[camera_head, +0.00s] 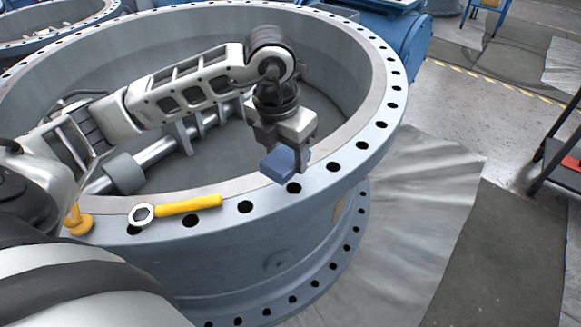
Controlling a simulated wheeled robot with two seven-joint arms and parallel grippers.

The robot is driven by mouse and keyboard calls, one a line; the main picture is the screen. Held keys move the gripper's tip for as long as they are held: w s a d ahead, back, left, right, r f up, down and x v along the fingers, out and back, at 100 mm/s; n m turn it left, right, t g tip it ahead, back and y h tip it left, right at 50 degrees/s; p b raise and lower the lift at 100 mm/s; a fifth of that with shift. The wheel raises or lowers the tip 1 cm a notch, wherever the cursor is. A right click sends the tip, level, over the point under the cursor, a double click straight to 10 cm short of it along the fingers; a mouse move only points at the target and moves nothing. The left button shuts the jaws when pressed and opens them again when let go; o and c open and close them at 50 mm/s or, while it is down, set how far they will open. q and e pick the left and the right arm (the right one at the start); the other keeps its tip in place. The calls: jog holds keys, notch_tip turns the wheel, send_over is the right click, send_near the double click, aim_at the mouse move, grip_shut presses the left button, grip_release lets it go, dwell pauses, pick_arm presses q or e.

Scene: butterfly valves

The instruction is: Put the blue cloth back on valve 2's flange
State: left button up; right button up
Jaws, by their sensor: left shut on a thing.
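The valve body in front of me has a wide grey flange (352,140) with a ring of dark bolt holes; no number shows on it. My left gripper (287,150) points down at the flange's right front part. It is shut on the blue cloth (284,164), a small folded block. The cloth is at the flange's inner edge, close to its top face; I cannot tell whether it touches. My right gripper is not in view.
A wrench with a yellow handle (188,205) lies on the flange's front. A yellow knob-like object (78,220) stands left of it. Inside the ring is a shaft (160,150).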

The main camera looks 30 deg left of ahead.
aim_at(290, 168)
pick_arm(q)
jog(key=shift+w+d+f, duration=0.2)
jog(key=shift+w+f, duration=0.15)
jog(key=shift+f, duration=0.15)
notch_tip(290, 168, down, 3)
jog(key=shift+w+f+b, duration=0.15)
jog(key=shift+f+b, duration=0.05)
jog(key=shift+b, duration=0.25)
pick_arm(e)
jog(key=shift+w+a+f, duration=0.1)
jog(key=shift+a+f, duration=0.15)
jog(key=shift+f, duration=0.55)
pick_arm(q)
jog(key=shift+f, duration=0.2)
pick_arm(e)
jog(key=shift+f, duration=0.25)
pick_arm(q)
jog(key=o, duration=0.9)
jog(key=shift+r, duration=0.1)
jog(key=shift+o, duration=0.2)
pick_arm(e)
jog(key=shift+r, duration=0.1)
